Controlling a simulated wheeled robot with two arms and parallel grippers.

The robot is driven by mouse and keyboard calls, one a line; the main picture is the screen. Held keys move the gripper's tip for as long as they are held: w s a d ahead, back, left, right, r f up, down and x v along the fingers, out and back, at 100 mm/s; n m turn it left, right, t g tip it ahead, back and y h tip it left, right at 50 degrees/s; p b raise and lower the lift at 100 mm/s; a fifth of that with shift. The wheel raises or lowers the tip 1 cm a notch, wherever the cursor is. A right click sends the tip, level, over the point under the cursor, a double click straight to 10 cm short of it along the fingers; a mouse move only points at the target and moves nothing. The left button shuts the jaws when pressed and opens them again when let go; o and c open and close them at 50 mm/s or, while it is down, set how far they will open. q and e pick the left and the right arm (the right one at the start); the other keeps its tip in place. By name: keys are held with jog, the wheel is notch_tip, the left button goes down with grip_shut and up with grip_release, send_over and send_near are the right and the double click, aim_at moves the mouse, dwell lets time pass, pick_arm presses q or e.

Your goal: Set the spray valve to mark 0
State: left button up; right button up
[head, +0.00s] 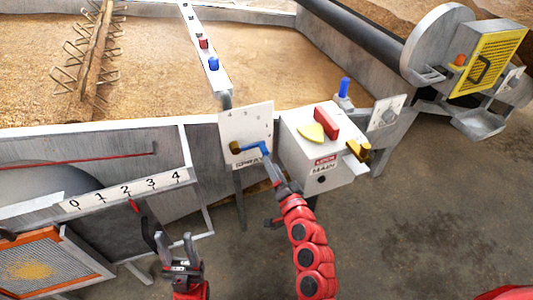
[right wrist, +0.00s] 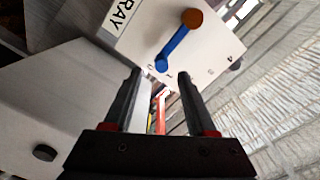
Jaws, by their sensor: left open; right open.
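The spray valve is a white panel (head: 247,118) with a blue lever (head: 253,147) on a brown hub (head: 235,148). In the head view the lever points right from the hub. In the right wrist view the blue lever (right wrist: 178,45) runs from the brown hub (right wrist: 193,18) down-left, its rounded end just ahead of the fingertips. The panel's small marks (right wrist: 210,72) are too small to read and partly hidden. My right gripper (right wrist: 160,76) is open at the lever's end; I cannot tell whether it touches. My left gripper (head: 178,243) is open and empty, away from the valve.
A white box (head: 300,150) with a red block (head: 326,121) and yellow piece (head: 311,132) stands right beside the panel. A strip numbered 0 to 4 (head: 125,190) is at left. The grain bed (head: 150,75) lies behind. Floor at right is clear.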

jog(key=v, duration=0.9)
jog(key=shift+s, duration=0.15)
